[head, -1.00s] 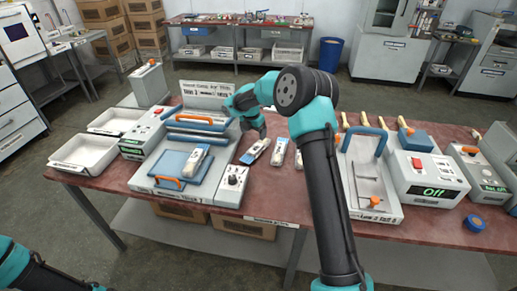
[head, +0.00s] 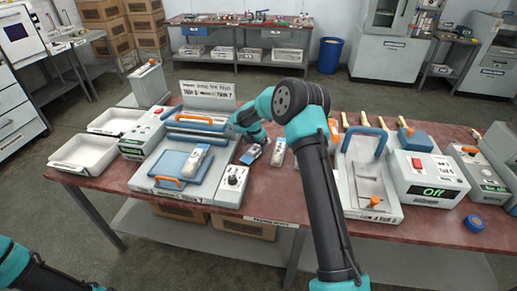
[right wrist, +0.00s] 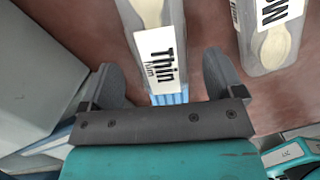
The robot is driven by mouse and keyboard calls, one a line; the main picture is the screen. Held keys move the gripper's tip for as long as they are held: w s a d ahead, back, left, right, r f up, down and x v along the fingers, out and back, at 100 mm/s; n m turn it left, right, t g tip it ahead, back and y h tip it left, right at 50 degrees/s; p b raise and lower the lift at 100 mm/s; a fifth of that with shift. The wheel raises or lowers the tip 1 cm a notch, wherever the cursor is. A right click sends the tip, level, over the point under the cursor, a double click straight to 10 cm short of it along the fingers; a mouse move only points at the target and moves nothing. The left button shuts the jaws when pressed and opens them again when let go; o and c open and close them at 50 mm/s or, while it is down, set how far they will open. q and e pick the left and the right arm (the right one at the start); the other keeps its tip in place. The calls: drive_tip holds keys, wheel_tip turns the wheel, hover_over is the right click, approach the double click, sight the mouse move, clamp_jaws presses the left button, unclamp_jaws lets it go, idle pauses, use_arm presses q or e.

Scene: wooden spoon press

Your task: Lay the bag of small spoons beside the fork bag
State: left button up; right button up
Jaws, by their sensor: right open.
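In the right wrist view, a clear bag (right wrist: 147,14) with a pale spoon-like shape and a "Thin film" label lies between the spread fingers of my right gripper (right wrist: 160,68), which is open. A second bag (right wrist: 268,45) with a pale spoon lies to the right, outside the fingers. In the head view, one bag (head: 251,154) and another bag (head: 278,152) lie on the red table near the right wrist. A third bag (head: 197,158) lies on the press's blue plate (head: 171,163). I cannot tell which bag holds forks. My left gripper is out of view.
The press base's control box (head: 232,184) stands left of the loose bags. A white tray with a blue handle (head: 369,203) and a box reading "Off" (head: 430,178) stand to the right. The red table top (head: 285,200) is clear in front of the bags.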

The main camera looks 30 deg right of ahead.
drive_tip(key=shift+w+d+f, duration=0.1)
drive_tip(key=shift+d+f, duration=0.05)
drive_tip(key=shift+f, duration=1.15)
drive_tip(key=shift+c, duration=0.5)
drive_tip(key=c, duration=0.9)
